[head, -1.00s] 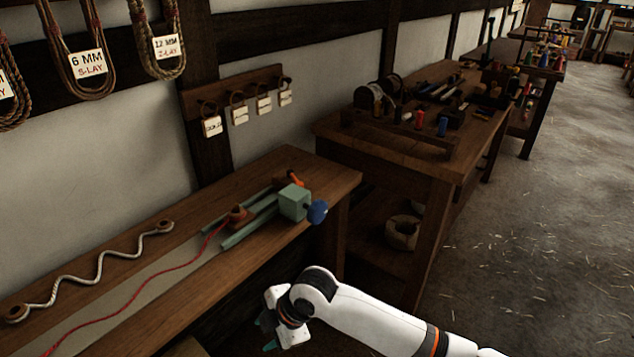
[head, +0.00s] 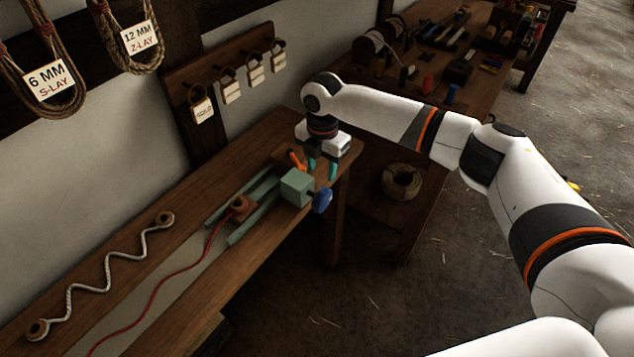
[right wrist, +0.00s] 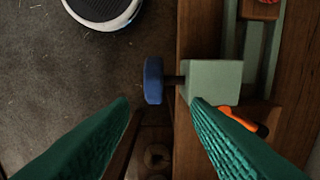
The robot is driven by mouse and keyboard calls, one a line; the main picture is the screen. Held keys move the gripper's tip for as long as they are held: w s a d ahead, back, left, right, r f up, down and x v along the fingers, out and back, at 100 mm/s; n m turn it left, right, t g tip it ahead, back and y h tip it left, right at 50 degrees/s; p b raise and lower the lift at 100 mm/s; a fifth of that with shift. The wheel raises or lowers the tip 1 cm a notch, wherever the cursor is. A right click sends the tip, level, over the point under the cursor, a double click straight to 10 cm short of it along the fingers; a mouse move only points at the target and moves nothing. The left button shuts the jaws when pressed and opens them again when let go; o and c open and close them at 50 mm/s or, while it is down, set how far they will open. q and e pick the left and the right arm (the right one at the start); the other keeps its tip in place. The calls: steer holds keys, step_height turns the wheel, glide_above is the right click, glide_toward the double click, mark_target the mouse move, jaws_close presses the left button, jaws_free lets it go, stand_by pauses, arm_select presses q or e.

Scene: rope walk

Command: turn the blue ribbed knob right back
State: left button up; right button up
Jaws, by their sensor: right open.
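The blue ribbed knob (head: 322,201) sticks out on a short shaft from the green block (head: 296,188) at the right end of the bench. My right gripper (head: 322,169) is open and points down, just behind and above the knob in the head view. In the right wrist view the knob (right wrist: 153,81) lies ahead of the spread green fingertips (right wrist: 160,101), roughly between them sideways, with nothing held. The block (right wrist: 212,82) shows to the knob's right there, close to the right fingertip. I cannot tell whether they touch. My left gripper is not in view.
Green rails (head: 252,219) carry a brown piece (head: 239,208) with a red cord (head: 178,276). A wavy rope (head: 106,266) lies on the bench (head: 180,325). A second table with tools stands behind; open floor lies to the right.

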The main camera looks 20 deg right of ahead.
mark_target(322, 192)
steer(key=shift+s+f, duration=0.9)
steer(key=shift+f, duration=0.05)
steer(key=f, duration=0.5)
steer(key=f+p, duration=0.1)
steer(key=f, duration=0.2)
steer(key=shift+w, duration=0.4)
steer(key=shift+s+f, duration=0.15)
steer(key=shift+f, duration=0.3)
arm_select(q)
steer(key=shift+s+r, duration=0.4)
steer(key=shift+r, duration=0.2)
arm_select(e)
steer(key=shift+f, duration=0.15)
jaws_close()
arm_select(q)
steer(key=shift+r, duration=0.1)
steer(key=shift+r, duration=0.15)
